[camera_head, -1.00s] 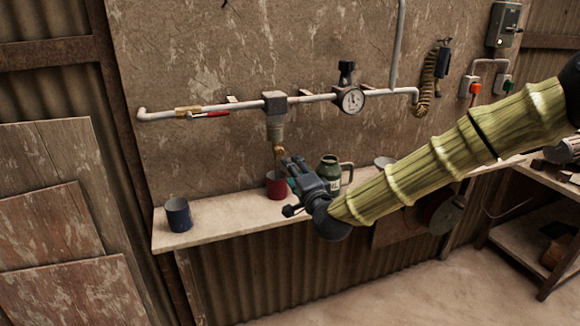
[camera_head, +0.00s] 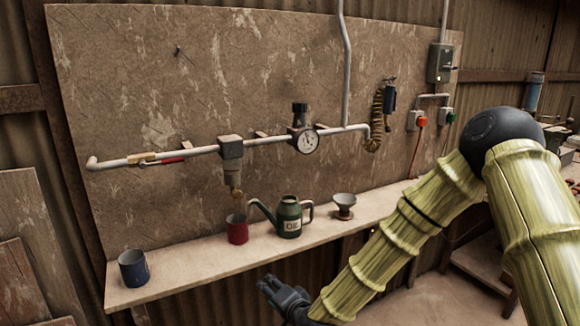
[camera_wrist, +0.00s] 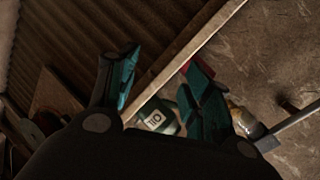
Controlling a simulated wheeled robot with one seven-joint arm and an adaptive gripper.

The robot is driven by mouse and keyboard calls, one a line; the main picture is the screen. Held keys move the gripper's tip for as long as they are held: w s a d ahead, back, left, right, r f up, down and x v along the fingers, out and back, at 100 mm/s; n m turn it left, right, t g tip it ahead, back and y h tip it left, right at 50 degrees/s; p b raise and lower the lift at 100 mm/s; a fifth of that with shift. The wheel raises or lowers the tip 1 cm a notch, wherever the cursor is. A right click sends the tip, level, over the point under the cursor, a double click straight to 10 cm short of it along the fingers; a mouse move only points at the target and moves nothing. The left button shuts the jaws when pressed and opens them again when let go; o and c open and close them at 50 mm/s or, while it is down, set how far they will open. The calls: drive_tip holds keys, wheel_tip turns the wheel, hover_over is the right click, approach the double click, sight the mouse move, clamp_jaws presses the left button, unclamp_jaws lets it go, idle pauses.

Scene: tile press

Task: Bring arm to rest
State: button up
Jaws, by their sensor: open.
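My gripper (camera_head: 283,292) is open and empty, low in front of the shelf and below its front edge in the head view. My bamboo-clad arm runs from it up to the right. In the wrist view my gripper's two teal fingers (camera_wrist: 160,85) are spread apart. Beyond them, the green oil can (camera_wrist: 157,115) and part of a red mug (camera_wrist: 198,68) show, partly hidden by a finger.
The shelf (camera_head: 190,267) holds a blue mug (camera_head: 133,268), a red mug (camera_head: 237,230) under the filter's outlet, the green oil can (camera_head: 289,219) and a grey funnel (camera_head: 343,204). A pipe with a gauge (camera_head: 306,141) runs along the wall panel above.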

drive_tip(key=s+d+f+n+g+h, duration=0.1)
drive_tip(key=s+d+f+g, duration=0.1)
drive_tip(key=s+d+f, duration=0.35)
drive_tip(key=s+d+f+n+g+h, duration=0.1)
drive_tip(key=s+d+f+g, duration=0.1)
drive_tip(key=s+f, duration=0.6)
drive_tip(key=s+d+f+n+g+h, duration=0.1)
drive_tip(key=s+d+f, duration=0.35)
drive_tip(key=f, duration=0.35)
drive_tip(key=s+d+f+n+g+h, duration=0.1)
drive_tip(key=s+d+f+g, duration=0.1)
drive_tip(key=s+d, duration=0.3)
drive_tip(key=s+d+f+n+g+h, duration=0.1)
drive_tip(key=s+d, duration=0.4)
drive_tip(key=s, duration=0.6)
drive_tip(key=s+d+f+n+g+h, duration=0.1)
drive_tip(key=s+d+f+g+h, duration=0.1)
drive_tip(key=s+d+f, duration=0.3)
drive_tip(key=s+d+g, duration=0.1)
drive_tip(key=s, duration=0.3)
drive_tip(key=shift+n+g, duration=0.3)
drive_tip(key=shift+n, duration=0.1)
